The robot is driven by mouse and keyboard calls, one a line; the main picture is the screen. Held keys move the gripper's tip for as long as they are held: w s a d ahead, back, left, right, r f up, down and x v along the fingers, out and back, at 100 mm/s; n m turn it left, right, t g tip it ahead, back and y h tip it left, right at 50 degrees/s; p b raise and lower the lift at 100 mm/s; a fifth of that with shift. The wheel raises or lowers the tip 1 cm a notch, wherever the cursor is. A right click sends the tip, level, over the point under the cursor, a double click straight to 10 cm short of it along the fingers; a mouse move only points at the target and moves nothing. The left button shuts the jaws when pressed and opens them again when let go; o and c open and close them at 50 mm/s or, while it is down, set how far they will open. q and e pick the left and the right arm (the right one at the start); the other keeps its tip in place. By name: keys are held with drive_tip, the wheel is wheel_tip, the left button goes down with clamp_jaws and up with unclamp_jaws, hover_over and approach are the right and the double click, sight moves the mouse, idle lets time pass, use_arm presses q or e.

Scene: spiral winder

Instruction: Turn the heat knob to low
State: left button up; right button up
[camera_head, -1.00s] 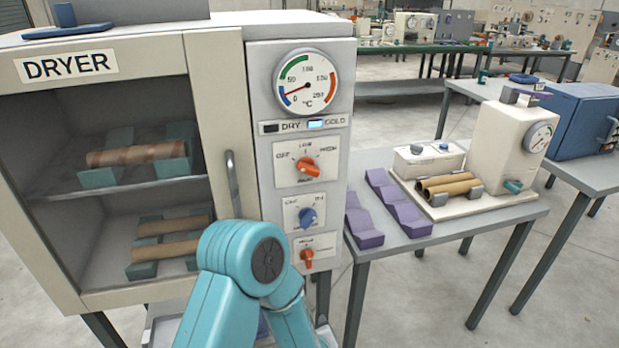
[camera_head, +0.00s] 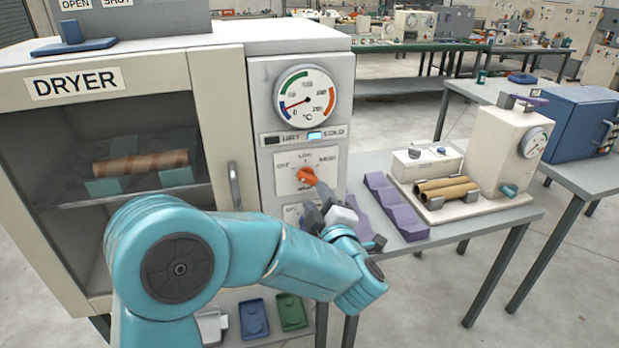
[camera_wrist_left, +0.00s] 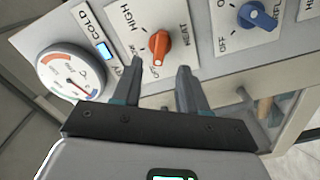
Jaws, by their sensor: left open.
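The orange heat knob (camera_head: 306,176) is on a white plate on the dryer's front panel, below the gauge, with LOW printed above it. The wrist view shows the knob (camera_wrist_left: 159,43) with HIGH, OFF and HEAT printed around it. Its ridge runs roughly up and down there, one end near OFF; which end is the pointer is unclear. My left gripper (camera_head: 322,204) is just in front of and below the knob. In the wrist view the left gripper (camera_wrist_left: 160,68) is open, its fingers apart and the knob beyond the gap, apparently untouched. My right gripper is not in view.
A blue knob (camera_wrist_left: 257,16) is close beside the heat knob's plate. The round gauge (camera_head: 305,97) is above. The dryer door handle (camera_head: 235,186) stands out to the left. A table with purple blocks (camera_head: 396,207) is to the right.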

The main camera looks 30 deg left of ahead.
sight(309, 182)
use_arm(q)
drive_tip(key=p+x, duration=0.1)
drive_tip(key=x, duration=0.5)
drive_tip(key=shift+s, duration=0.1)
drive_tip(key=shift+w+a, duration=0.2)
drive_tip(key=shift+w, duration=0.1)
clamp_jaws()
